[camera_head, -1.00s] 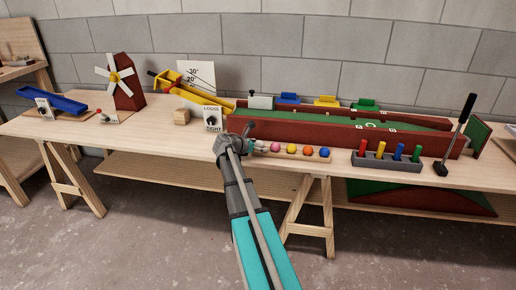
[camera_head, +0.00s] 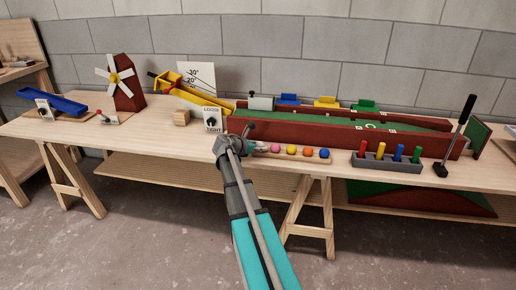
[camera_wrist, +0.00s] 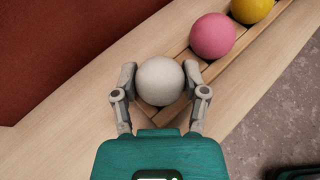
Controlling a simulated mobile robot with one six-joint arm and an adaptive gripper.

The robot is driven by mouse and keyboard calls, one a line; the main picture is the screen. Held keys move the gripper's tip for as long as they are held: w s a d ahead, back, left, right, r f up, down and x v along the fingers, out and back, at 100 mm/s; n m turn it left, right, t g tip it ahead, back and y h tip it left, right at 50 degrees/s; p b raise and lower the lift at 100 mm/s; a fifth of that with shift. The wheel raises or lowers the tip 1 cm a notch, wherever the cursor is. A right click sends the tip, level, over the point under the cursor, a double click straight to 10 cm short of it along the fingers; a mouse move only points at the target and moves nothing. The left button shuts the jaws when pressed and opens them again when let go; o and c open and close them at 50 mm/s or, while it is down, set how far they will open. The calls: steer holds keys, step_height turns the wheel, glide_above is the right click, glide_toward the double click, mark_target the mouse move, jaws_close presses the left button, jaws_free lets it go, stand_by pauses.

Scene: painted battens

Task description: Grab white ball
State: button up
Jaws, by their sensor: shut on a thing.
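The white ball (camera_wrist: 160,81) is between the two fingers of my gripper (camera_wrist: 160,88) in the wrist view. The fingers touch it on both sides, and my gripper is shut on it. The ball is at the near end of a wooden rack of two battens (camera_wrist: 196,62); I cannot tell whether it is lifted clear of them. In the head view my gripper (camera_head: 257,147) is at the left end of the row of balls, and the white ball is hard to make out there.
A pink ball (camera_wrist: 212,36) and a yellow ball (camera_wrist: 252,8) lie farther along the rack. Orange (camera_head: 308,152) and blue (camera_head: 324,153) balls follow. The red-brown lane wall (camera_head: 335,135) stands close behind. A grey block with coloured pegs (camera_head: 386,162) is to the right.

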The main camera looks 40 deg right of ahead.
steer(key=shift+r, duration=0.15)
step_height(320, 180, up, 3)
steer(key=p, duration=0.3)
steer(key=shift+f, duration=0.2)
steer(key=s+r+p, duration=1)
steer(key=s, duration=0.4)
steer(key=shift+d, duration=0.15)
steer(key=shift+r, duration=0.1)
